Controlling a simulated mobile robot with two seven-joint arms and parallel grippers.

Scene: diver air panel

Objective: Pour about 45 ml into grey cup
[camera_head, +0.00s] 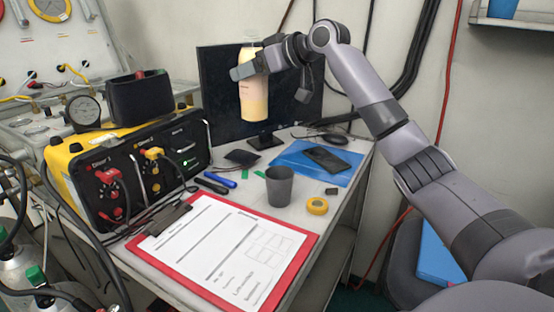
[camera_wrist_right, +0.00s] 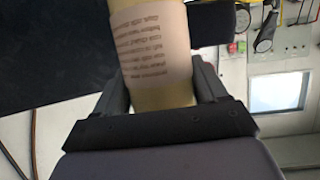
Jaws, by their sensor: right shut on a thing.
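The grey cup (camera_head: 279,186) stands upright on the table, and its inside bottom is hidden. My right gripper (camera_head: 250,69) is shut on a bottle (camera_head: 254,100) with pale yellow contents and a light label. The bottle is held upright in the air, above and a little left of the cup in the head view, in front of the dark monitor. In the right wrist view the bottle (camera_wrist_right: 152,45) sits between the fingers, its printed label towards the camera. My left gripper is not in view.
A red clipboard (camera_head: 304,245) with paper lies in front of the cup. A yellow tape roll (camera_head: 317,206) is right of it. A black phone (camera_head: 327,159) lies on a blue folder (camera_head: 293,153) behind. A yellow-black panel box (camera_head: 130,172) stands at left.

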